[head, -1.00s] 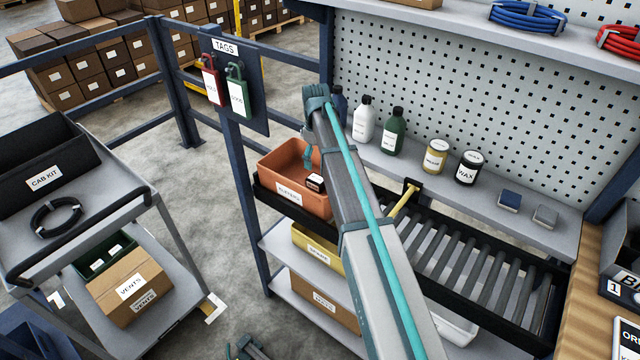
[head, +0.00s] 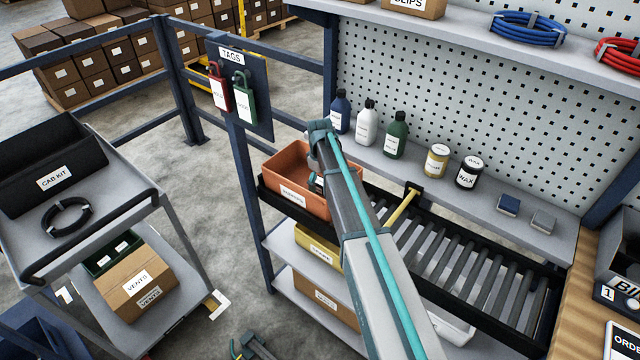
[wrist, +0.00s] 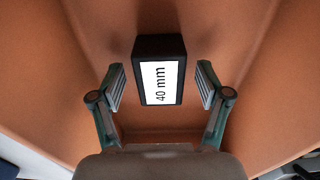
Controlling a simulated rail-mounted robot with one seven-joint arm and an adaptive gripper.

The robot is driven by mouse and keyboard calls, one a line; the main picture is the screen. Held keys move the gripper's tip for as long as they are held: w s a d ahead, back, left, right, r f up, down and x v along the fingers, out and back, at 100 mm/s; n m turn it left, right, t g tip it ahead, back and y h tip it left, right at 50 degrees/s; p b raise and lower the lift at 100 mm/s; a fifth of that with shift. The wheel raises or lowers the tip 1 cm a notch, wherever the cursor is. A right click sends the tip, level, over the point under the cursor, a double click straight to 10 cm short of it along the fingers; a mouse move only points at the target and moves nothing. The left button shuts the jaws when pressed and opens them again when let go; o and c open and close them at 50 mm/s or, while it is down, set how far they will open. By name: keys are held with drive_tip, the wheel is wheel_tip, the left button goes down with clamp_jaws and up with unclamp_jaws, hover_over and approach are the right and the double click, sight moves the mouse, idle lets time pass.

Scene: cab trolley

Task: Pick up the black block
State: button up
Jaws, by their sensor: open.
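The black block (wrist: 159,45) shows in the wrist view, with a white label reading "40 mm" on the face toward the camera. It lies inside the orange bin (head: 276,173), whose walls surround it in the wrist view. My gripper (wrist: 160,88) is open, with one finger on each side of the block's near part. Gaps show between both fingers and the block. In the head view my arm hides the block and most of the bin's right part.
The bin sits at the left end of a roller conveyor (head: 470,262). Bottles, including a green one (head: 396,135), stand on the shelf behind. A tag board (head: 241,90) is on the post at left. A cart (head: 115,212) stands further left.

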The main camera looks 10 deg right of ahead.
drive_tip(key=c, duration=1.3)
